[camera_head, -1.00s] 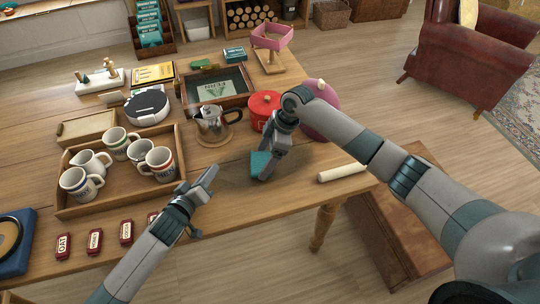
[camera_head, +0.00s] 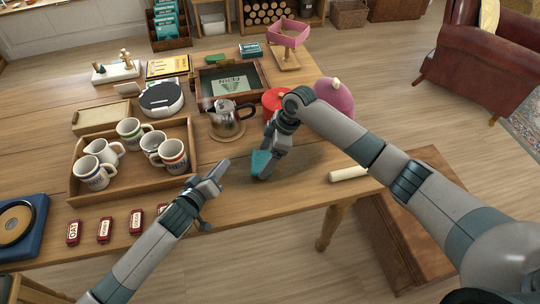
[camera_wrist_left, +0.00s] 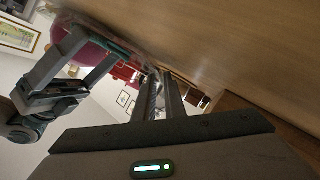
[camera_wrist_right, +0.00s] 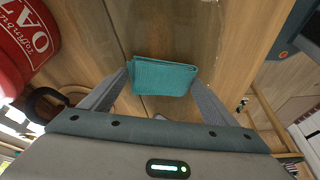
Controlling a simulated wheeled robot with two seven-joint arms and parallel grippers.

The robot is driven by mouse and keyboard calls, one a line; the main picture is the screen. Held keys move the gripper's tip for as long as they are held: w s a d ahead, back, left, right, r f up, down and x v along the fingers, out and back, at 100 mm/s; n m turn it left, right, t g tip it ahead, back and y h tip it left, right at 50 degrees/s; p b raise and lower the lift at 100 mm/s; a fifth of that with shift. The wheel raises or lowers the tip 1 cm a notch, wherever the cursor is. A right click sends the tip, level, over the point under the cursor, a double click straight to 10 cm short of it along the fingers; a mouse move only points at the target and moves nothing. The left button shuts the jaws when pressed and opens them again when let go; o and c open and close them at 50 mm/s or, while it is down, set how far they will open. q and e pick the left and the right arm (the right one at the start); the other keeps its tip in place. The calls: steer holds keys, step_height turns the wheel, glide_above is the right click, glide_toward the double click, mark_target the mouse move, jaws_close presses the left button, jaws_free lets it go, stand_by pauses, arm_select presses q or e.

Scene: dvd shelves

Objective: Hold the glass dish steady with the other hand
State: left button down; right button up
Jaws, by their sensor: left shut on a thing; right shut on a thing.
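The clear glass dish (camera_head: 302,160) lies near the table's front edge and is hard to make out; it also shows in the right wrist view (camera_wrist_right: 165,35). My left gripper (camera_head: 224,167) is low at the dish's left side, its fingers nearly together in the left wrist view (camera_wrist_left: 160,92). It is shut on the dish's edge, though the clear glass hides the exact contact. My right gripper (camera_head: 265,158) points down over the dish, shut on a folded teal cloth (camera_wrist_right: 161,77). The cloth is at the dish; touching is not clear.
A coffee pot (camera_head: 222,122) on a round wooden mat and a red canister (camera_head: 274,101) stand behind the dish. A wooden tray (camera_head: 130,190) of mugs is to the left. A pale roll (camera_head: 348,174) lies at the right edge.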

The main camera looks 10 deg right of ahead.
mark_target(253, 163)
steer(key=shift+s+a+f, duration=0.15)
steer(key=shift+s+a, duration=0.05)
steer(key=shift+a, duration=0.45)
steer(key=shift+s+a+f, duration=0.1)
steer(key=shift+s+a, duration=0.1)
steer(key=shift+a, duration=0.45)
steer(key=shift+a+r, duration=0.1)
steer(key=shift+r, duration=0.9)
steer(key=shift+w+d+r, duration=0.15)
steer(key=shift+r, duration=0.95)
steer(key=shift+w+d+r, duration=0.1)
steer(key=shift+d+r, duration=0.05)
steer(key=shift+r, duration=0.9)
steer(key=shift+w+r, duration=0.1)
steer(key=shift+r, duration=1.4)
steer(key=shift+f, duration=0.15)
steer(key=shift+f, duration=3.5)
